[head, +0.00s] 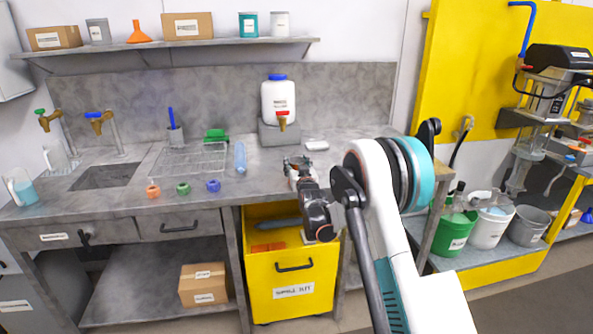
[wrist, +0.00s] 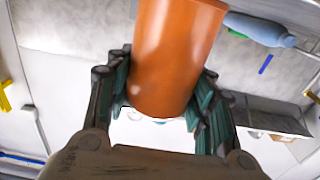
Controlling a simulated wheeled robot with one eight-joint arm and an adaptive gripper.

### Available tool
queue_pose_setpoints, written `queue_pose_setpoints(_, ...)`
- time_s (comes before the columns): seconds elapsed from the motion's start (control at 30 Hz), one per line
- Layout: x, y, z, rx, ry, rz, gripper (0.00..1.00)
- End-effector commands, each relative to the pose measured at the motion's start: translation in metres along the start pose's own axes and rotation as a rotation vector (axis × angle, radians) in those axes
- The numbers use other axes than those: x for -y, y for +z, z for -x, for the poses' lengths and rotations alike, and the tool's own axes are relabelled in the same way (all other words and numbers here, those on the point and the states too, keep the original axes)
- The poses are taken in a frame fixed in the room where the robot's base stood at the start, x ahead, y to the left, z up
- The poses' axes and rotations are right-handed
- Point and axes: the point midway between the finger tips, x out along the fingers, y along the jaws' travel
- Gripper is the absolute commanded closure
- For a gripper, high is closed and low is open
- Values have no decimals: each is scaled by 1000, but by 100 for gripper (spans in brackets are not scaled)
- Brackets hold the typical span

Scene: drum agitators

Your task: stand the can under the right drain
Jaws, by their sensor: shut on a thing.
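In the wrist view my gripper (wrist: 164,72) is shut on an orange-brown cylinder (wrist: 172,45), which seems to be the can. Dark green fingers press on both sides, and its far end runs out of the top of the picture. In the head view my gripper (head: 298,165) is over the front of the counter, below the white jug; the can is mostly hidden there. The jug (head: 278,98) has a brass tap (head: 282,124) and stands on a grey block. I cannot tell which outlet is the right drain.
The counter holds a wire rack (head: 188,160), a pale blue bottle (head: 240,158) and small coloured rings (head: 183,188). A yellow bin (head: 280,290) stands under my gripper.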

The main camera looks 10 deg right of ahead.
Motion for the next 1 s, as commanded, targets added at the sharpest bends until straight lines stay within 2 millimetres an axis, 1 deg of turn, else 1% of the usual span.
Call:
queue_pose_setpoints(0.03,0,8,0,0,0,0,73)
queue_pose_setpoints(0.07,0,10,0,0,0,0,73)
queue_pose_setpoints(0.3,0,10,0,0,0,0,73)
queue_pose_setpoints(0.43,0,13,0,0,0,0,73)
queue_pose_setpoints(0.47,0,13,0,0,0,0,47)
queue_pose_setpoints(0.5,0,12,0,0,0,0,38)
queue_pose_setpoints(0.53,0,12,0,0,0,0,31)
queue_pose_setpoints(0.87,0,12,0,0,0,0,31)
queue_pose_setpoints(0.97,0,8,0,0,0,0,31)
queue_pose_setpoints(1.0,0,8,4,0,0,0,31)
